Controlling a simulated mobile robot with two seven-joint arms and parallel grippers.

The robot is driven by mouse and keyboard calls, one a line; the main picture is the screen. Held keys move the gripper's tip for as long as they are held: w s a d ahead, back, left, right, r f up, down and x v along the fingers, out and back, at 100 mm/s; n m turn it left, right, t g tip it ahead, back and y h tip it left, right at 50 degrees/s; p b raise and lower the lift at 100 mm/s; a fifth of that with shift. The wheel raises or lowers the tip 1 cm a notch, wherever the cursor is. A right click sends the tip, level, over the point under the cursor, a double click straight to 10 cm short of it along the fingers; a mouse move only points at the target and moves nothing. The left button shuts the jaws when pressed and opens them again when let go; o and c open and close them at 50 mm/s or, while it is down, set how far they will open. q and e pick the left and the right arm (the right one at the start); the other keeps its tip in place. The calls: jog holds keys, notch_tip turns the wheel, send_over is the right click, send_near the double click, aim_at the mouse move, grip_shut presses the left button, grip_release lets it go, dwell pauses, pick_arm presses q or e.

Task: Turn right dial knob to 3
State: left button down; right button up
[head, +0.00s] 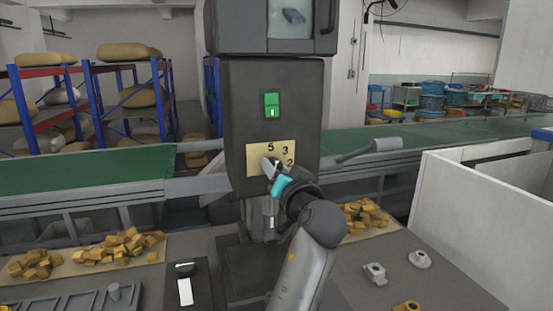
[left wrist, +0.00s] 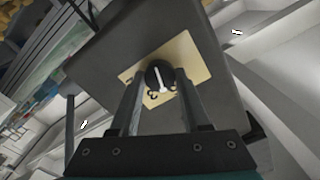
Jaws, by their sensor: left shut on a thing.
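The black dial knob (left wrist: 159,75) with a white pointer line sits on a gold number plate (left wrist: 192,60) in the left wrist view. The gold plate (head: 254,152) also shows on the dark machine front in the head view, with 5, 3 and 2 readable. My left gripper (head: 270,168) is at the plate, shut on the knob, with one finger on each side of it. It hides most of the knob and part of the plate in the head view. I cannot tell surely which number the pointer line marks. My right gripper is not in view.
A green switch (head: 271,105) is above the plate on the machine (head: 232,110). A grey lever (head: 372,149) sticks out to the right. Cardboard-coloured pieces (head: 112,247) lie on the bench at left. A white partition (head: 470,215) stands at right.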

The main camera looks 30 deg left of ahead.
pick_arm(q)
jog(key=m+p, duration=0.3)
jog(key=shift+r, duration=0.25)
jog(key=shift+f+m+p, duration=0.15)
jog(key=shift+m+p, duration=0.9)
jog(key=shift+m, duration=0.15)
jog(key=shift+c, duration=1.9)
grip_release()
jog(key=shift+f, duration=0.1)
